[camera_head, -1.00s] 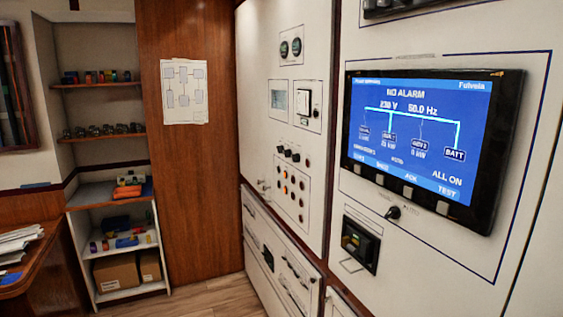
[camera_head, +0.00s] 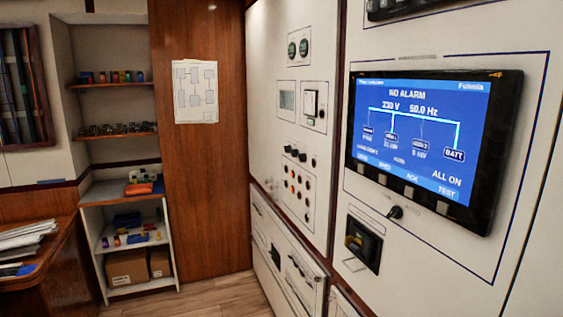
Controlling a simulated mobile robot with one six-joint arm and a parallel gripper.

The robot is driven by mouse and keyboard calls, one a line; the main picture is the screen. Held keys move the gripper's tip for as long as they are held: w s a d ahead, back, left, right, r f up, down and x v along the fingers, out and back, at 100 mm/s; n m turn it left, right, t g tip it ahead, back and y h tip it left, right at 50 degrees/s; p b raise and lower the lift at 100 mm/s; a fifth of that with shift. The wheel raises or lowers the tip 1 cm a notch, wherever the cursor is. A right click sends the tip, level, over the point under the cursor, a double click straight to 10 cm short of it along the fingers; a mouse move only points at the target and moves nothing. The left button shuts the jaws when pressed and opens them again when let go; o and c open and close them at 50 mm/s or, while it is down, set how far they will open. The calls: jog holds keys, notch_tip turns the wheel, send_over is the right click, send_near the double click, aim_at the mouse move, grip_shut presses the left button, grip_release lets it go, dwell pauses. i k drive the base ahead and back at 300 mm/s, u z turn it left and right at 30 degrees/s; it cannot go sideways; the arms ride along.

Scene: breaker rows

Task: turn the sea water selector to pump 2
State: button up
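A white control panel wall (camera_head: 430,262) fills the right half of the head view. On its nearer section, a black rotary knob (camera_head: 395,212) sits below the large screen (camera_head: 433,140). Several small black knobs (camera_head: 295,153) and rows of small round buttons or lamps (camera_head: 298,189) are on the farther section. The labels are too small to read, so I cannot tell which control is the sea water selector. My gripper is not in this view.
Open shelves (camera_head: 130,236) with small parts and cardboard boxes stand at the back left. A desk (camera_head: 40,258) with papers is at the left edge. A drawing hangs on the wooden partition (camera_head: 217,245). The wooden floor (camera_head: 225,296) between them is clear.

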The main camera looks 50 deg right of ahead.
aim_at(303, 157)
jog(key=z, duration=0.05)
jog(key=i, duration=0.95)
jog(key=u, duration=0.15)
jog(key=k, duration=0.85)
jog(key=z, duration=0.15)
jog(key=i, duration=0.75)
